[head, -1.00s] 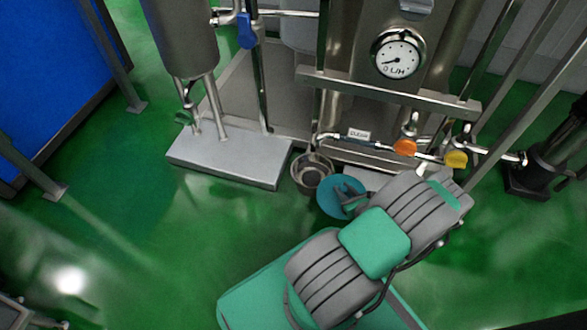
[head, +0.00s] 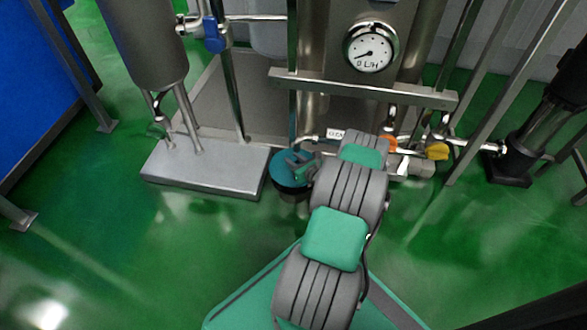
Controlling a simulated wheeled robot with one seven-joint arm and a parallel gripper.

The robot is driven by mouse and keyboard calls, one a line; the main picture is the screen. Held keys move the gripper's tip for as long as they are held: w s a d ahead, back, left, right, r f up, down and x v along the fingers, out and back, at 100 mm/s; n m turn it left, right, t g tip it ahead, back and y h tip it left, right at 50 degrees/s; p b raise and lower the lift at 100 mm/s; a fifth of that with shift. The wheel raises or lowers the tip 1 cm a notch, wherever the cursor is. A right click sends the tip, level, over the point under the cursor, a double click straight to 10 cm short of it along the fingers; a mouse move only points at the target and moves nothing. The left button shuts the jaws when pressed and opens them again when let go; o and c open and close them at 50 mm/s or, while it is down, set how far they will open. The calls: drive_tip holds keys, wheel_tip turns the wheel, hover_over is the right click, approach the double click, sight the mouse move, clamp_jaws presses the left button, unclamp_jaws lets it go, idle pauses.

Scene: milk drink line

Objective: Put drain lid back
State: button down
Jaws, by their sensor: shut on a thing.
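The drain lid (head: 284,176) is a round teal disc with a raised handle. It is over the mouth of the round metal drain pot (head: 292,197) at the foot of the machine and hides nearly all of it. Only a dark strip of the pot's side shows under the lid's near edge. I cannot tell whether the lid rests on the rim or is held just above it. My gripper (head: 306,165) reaches in from the right and is shut on the lid's handle. My own wrist partly hides the fingers.
A grey metal plinth (head: 205,170) stands close left of the drain. Behind is the steel machine with a round gauge (head: 371,46), a label and pipes. Orange (head: 388,144) and yellow (head: 437,151) valve handles are near my arm on the right. Green floor is free in front.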

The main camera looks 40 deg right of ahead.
wheel_tip(320, 180, down, 4)
drive_tip(key=shift+s+r+b, duration=0.1)
drive_tip(key=shift+s+b, duration=0.05)
drive_tip(key=shift+b, duration=0.55)
drive_tip(key=shift+r, duration=0.2)
drive_tip(key=shift+f, duration=0.6)
drive_tip(key=c, duration=1.1)
unclamp_jaws()
drive_tip(key=shift+r, duration=0.1)
